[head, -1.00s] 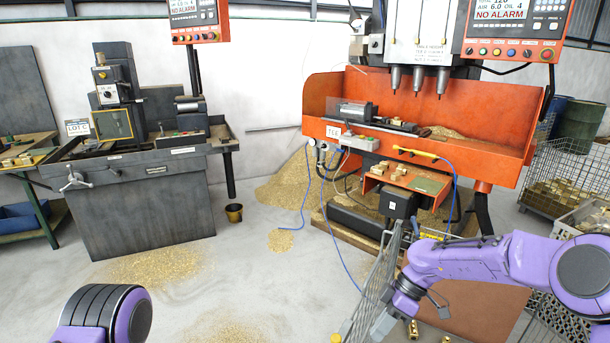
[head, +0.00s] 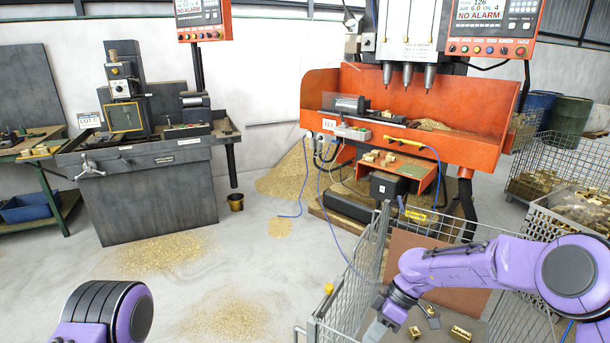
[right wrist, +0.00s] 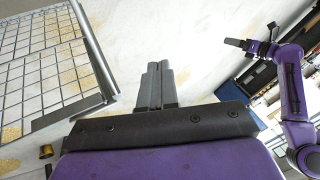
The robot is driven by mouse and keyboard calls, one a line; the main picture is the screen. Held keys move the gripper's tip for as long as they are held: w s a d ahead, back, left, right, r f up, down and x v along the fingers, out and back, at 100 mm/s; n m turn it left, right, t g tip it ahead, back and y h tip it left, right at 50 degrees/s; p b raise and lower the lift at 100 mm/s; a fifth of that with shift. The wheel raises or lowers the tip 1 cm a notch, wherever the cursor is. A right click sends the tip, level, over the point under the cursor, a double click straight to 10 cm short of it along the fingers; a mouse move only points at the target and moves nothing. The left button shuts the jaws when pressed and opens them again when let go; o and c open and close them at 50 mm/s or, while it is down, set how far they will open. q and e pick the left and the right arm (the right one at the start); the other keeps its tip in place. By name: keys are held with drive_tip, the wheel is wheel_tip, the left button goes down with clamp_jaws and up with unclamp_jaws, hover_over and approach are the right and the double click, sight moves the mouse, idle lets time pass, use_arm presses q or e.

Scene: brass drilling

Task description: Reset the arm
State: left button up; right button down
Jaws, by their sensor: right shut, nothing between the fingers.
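My right gripper (head: 376,332) reaches over the wire basket cart (head: 317,329) at the bottom of the head view. In the right wrist view its two grey fingers (right wrist: 160,84) are together, with nothing between them. A pale floor lies beyond them. My left arm shows in the head view only as a purple joint at the bottom left. In the right wrist view a purple arm, likely my left, ends in a dark gripper (right wrist: 237,43); its fingers are too small to read.
Brass parts (head: 460,333) lie in the cart beside my right forearm. The orange drilling machine (head: 480,140) stands behind it, with a blue hose. A grey machine (head: 150,200) stands left. A wire crate of brass (head: 530,190) stands right. Floor between the machines is mostly clear, with brass chips.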

drive_tip(key=s+d+f+m+t+h, duration=0.1)
drive_tip(key=s+f+m+h, duration=0.1)
drive_tip(key=s+f+m, duration=0.6)
drive_tip(key=s+d+f+m+t+h, duration=0.25)
drive_tip(key=s+f, duration=0.25)
drive_tip(key=f, duration=0.6)
drive_tip(key=s+d+m+t+h, duration=0.1)
drive_tip(key=s+d+m+h, duration=0.1)
drive_tip(key=s+d+m, duration=0.3)
drive_tip(key=s+d+r+m+t+h, duration=0.1)
drive_tip(key=s+d, duration=0.5)
drive_tip(key=s, duration=0.6)
drive_tip(key=m+t+h, duration=0.1)
drive_tip(key=m+h, duration=0.1)
drive_tip(key=m, duration=0.1)
drive_tip(key=shift+r+m, duration=0.3)
drive_tip(key=shift+m, duration=0.05)
drive_tip(key=shift+s, duration=0.1)
